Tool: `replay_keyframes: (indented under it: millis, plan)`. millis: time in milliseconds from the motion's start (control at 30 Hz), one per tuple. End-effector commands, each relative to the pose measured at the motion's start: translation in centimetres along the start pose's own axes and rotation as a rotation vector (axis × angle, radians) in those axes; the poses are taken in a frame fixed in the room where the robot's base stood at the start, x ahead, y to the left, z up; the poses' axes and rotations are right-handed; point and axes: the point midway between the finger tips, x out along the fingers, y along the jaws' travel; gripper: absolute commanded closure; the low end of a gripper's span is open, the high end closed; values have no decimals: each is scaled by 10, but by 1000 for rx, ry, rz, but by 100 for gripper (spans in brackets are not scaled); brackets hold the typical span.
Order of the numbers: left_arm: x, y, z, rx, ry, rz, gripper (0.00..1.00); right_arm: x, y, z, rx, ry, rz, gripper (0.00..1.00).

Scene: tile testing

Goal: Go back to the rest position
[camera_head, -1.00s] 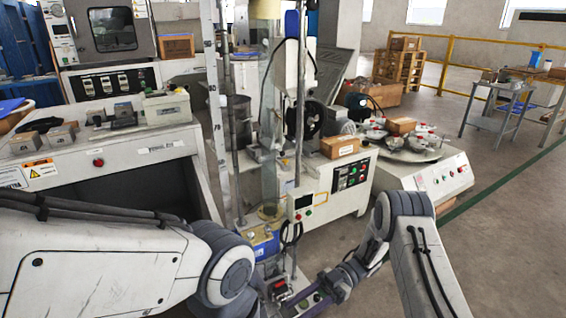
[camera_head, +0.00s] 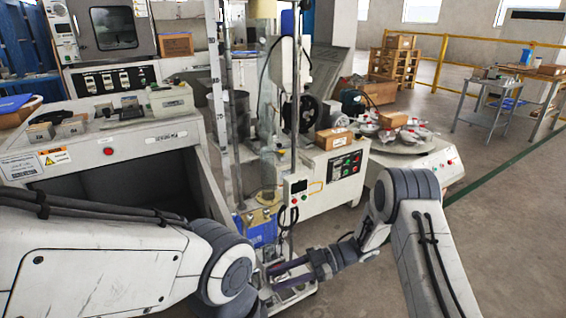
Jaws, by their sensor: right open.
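My left arm fills the lower left as a large white link and rounded joint. Its gripper is not in view.
A tall testing machine with a blue unit (camera_head: 262,228) at its foot stands just beyond my right gripper. A white bench (camera_head: 150,137) is at left. A control cabinet (camera_head: 320,190) and a round turntable machine (camera_head: 425,160) stand behind. Open floor (camera_head: 510,240) lies at right.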

Motion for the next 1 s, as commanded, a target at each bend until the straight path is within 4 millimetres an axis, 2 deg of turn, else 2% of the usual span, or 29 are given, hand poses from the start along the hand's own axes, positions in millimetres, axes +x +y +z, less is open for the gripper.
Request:
replay_keyframes:
  millis: [167,267,367,400,467,500,567,600,700,867,1000]
  plan:
    - [0,0,0,0,0,0,62,-13,49,-9,-15,-154,241,60]
    - [0,0,0,0,0,0,62,-32,80,-15,3,-268,419,60]
    - [0,0,0,0,0,0,62,-68,106,-23,65,-415,649,60]
    - [0,0,0,0,0,0,62,-87,111,-27,108,-481,749,60]
    - [0,0,0,0,0,0,62,-117,110,-30,196,-577,894,60]
    - [0,0,0,0,0,0,62,-136,103,-32,267,-636,982,60]
    - [0,0,0,0,0,0,62,-162,84,-35,390,-713,1100,60]
    - [0,0,0,0,0,0,62,-176,67,-37,479,-758,1167,60]
    - [0,0,0,0,0,0,62,-196,17,-40,706,-837,1282,60]
    - [0,0,0,0,0,0,62,-197,-60,-45,1026,-891,1355,60]
    - [0,0,0,0,0,0,62,-182,-114,-52,1259,-893,1358,60]
